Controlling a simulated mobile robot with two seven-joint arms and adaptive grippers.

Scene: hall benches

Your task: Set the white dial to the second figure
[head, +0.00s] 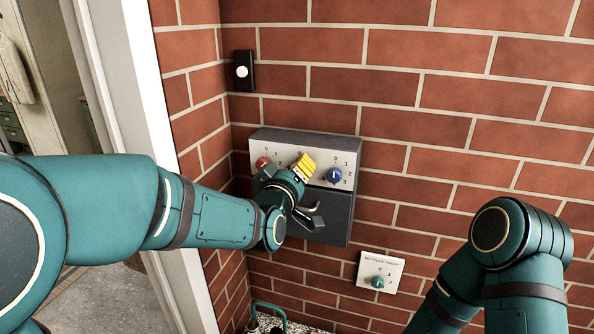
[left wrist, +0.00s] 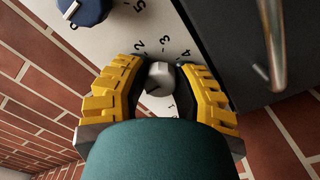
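The white dial (left wrist: 159,76) sits between the two yellow fingers of my left gripper (left wrist: 161,68) in the left wrist view. The dark finger pads close in on it from both sides and appear to touch it. Figures 2, 3 and 4 show on the panel beyond it; its pointing direction is hard to read. In the head view my left gripper (head: 302,168) is at the pale control panel (head: 290,143), between a red dial (head: 262,162) and a blue dial (head: 334,176), and hides the white dial. My right gripper is not in view.
The blue dial is close by in the left wrist view (left wrist: 84,10). A dark box front (head: 336,213) lies below the dials; a metal handle (left wrist: 272,45) crosses it. A small plate (head: 395,267) with a green dial (head: 377,282) and a black switch (head: 243,71) are on the brick wall.

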